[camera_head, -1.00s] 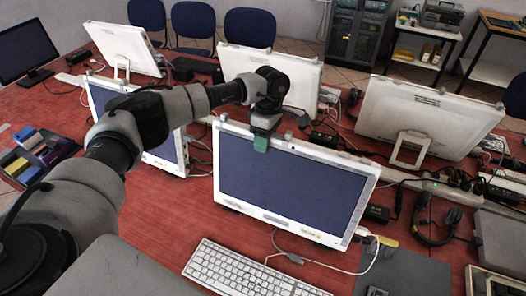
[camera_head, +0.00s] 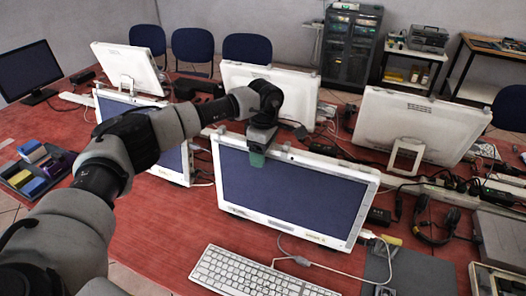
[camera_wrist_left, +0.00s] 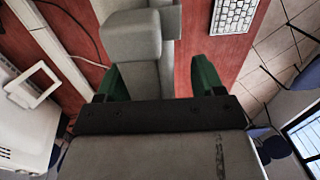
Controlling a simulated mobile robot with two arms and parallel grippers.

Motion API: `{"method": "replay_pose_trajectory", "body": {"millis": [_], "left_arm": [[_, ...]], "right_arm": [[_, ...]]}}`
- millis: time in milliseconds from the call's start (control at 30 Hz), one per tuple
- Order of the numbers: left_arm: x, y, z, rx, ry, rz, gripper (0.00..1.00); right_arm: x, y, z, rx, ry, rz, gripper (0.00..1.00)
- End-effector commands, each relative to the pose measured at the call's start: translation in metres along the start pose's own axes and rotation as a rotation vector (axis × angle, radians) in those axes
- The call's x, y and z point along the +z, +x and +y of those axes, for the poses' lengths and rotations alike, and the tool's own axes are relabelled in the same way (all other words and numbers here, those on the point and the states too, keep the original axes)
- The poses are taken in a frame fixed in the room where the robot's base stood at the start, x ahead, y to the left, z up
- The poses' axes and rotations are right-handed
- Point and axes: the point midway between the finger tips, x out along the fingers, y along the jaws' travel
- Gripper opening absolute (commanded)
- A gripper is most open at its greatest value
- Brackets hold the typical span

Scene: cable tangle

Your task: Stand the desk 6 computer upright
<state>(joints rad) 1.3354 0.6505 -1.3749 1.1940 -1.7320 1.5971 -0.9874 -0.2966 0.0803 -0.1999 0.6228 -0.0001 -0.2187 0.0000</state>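A white all-in-one computer (camera_head: 290,195) with a dark screen stands near the front of the red table, leaning slightly back. I cannot tell which computer is desk 6's. My left gripper (camera_head: 257,158) is at this computer's top edge, left of its middle, with green fingertip material in front of the upper screen. In the left wrist view the two green fingers (camera_wrist_left: 160,82) are wide apart. A grey shape shows between them, and no grip on the computer is visible. My right gripper is not in view.
A white keyboard (camera_head: 255,275) lies in front of the computer. Other white computers stand behind, including one at the right (camera_head: 415,125). Cables and headphones (camera_head: 437,225) clutter the right. A tray of coloured boxes (camera_head: 37,168) sits at the left. Red tabletop is clear left of the keyboard.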

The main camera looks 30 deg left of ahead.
Motion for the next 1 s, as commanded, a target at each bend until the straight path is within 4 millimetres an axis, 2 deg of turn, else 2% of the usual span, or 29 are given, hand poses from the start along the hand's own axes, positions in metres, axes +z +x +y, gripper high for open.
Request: {"method": "replay_pose_trajectory", "body": {"millis": [100,267,700,833,1000], "left_arm": [[0.000,-0.001,0.000,0.001,-0.001,0.000,0.68],[0.000,-0.010,0.001,0.004,-0.001,0.000,0.68],[0.000,-0.091,-0.001,0.005,-0.001,-0.001,0.68],[-0.001,-0.104,-0.001,0.003,-0.001,0.000,0.68],[-0.001,-0.109,-0.002,0.001,-0.001,0.000,0.68]], "right_arm": [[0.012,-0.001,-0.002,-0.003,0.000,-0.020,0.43],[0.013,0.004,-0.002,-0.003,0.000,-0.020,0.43],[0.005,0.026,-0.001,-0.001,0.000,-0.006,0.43],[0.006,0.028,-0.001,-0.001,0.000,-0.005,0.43],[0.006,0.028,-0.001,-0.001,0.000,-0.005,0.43]]}}
